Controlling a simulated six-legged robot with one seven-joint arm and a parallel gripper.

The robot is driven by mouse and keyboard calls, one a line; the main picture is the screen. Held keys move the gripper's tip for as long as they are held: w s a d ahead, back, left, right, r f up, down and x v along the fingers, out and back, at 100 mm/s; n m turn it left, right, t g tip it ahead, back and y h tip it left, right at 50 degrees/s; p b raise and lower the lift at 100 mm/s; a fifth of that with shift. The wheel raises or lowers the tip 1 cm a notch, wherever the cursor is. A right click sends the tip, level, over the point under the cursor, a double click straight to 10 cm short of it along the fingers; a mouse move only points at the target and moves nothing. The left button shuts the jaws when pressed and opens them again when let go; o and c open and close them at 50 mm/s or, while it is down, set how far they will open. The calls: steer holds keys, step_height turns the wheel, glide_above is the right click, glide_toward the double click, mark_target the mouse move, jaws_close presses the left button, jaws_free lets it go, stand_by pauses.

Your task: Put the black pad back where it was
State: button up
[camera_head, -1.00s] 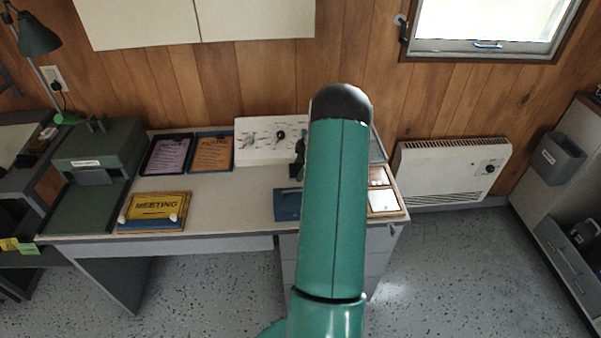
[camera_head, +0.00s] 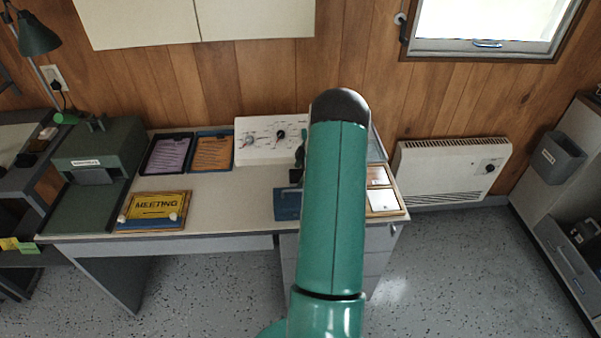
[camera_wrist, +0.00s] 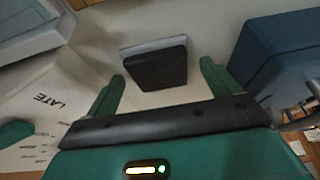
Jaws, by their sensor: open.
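The black pad (camera_wrist: 155,68), a small block with a dark face and a grey edge, shows in the wrist view on the pale desk surface. It lies just beyond and between my gripper's two green fingers. My gripper (camera_wrist: 162,76) is open, with a finger on each side of the view and a gap around the pad; I see no contact. In the head view my green arm hides most of the gripper and the spot below it.
A white panel (camera_wrist: 45,125) with printed lettering lies left of the pad, and a blue box (camera_wrist: 275,48) stands close on the right. On the desk (camera_head: 232,212) are a yellow MEETING sign (camera_head: 155,205), two clipboards and a white control panel (camera_head: 262,140). The desk's front middle is clear.

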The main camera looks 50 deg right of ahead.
steer(key=v, duration=1.2)
steer(key=w+a+r+m+h, duration=0.1)
steer(key=w+a+r, duration=0.1)
steer(key=a+r, duration=0.6)
steer(key=w+a+r+m+h, duration=0.15)
steer(key=a+r, duration=0.25)
steer(key=a, duration=0.7)
steer(key=w+a+r+m, duration=0.1)
steer(key=w+a+r, duration=0.2)
steer(key=a+r, duration=0.55)
steer(key=s+a+m+t, duration=0.1)
steer(key=s+a+m, duration=0.1)
steer(key=s+a, duration=0.6)
steer(key=s+a+m+t, duration=0.1)
steer(key=s+a, duration=0.7)
steer(key=a, duration=0.8)
steer(key=shift+s+a+r+m, duration=0.3)
steer(key=shift+a+r+m, duration=0.1)
steer(key=shift+m, duration=0.45)
steer(key=shift+h, duration=0.25)
